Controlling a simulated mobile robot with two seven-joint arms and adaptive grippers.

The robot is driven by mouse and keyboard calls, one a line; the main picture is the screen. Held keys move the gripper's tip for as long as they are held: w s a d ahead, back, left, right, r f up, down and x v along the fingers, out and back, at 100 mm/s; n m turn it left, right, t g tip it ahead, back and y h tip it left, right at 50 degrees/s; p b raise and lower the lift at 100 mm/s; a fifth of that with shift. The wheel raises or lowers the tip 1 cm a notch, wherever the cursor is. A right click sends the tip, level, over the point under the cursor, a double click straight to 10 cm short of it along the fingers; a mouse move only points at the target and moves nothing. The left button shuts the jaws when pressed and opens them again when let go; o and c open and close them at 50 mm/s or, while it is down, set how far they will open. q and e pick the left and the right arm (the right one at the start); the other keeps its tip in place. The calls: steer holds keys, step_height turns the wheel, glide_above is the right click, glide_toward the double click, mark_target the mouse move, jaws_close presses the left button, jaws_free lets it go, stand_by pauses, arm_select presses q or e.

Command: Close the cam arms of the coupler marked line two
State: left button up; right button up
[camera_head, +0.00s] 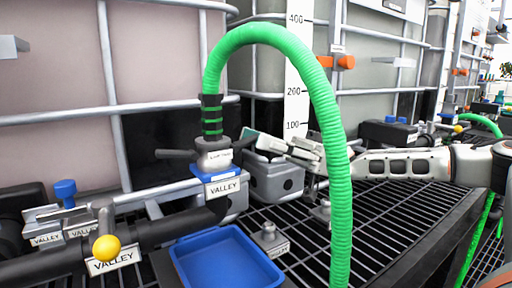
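A grey coupler (213,155) sits upright on the end of the green ribbed hose (262,34), above a blue collar (215,174) with a VALLEY tag. The print on the coupler's own label is too small to read. One dark cam arm (176,154) sticks out roughly level to the left of the coupler. The cam arm on the right is hard to make out near my gripper. My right gripper (262,143) reaches in from the right, behind the hose, with its fingertips close to the coupler's right side. Contact and finger gap are unclear. My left gripper is not in view.
A blue tray (226,262) lies below the coupler on the black grating (400,211). A dark pipe with a yellow-knobbed valve (106,247) runs at lower left. Caged totes (158,55) stand behind. The hose arches down in front of my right arm.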

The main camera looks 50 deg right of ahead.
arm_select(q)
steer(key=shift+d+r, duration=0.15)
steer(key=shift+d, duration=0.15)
arm_select(e)
steer(key=shift+a+r, duration=0.15)
steer(key=shift+a, duration=0.05)
jaws_close()
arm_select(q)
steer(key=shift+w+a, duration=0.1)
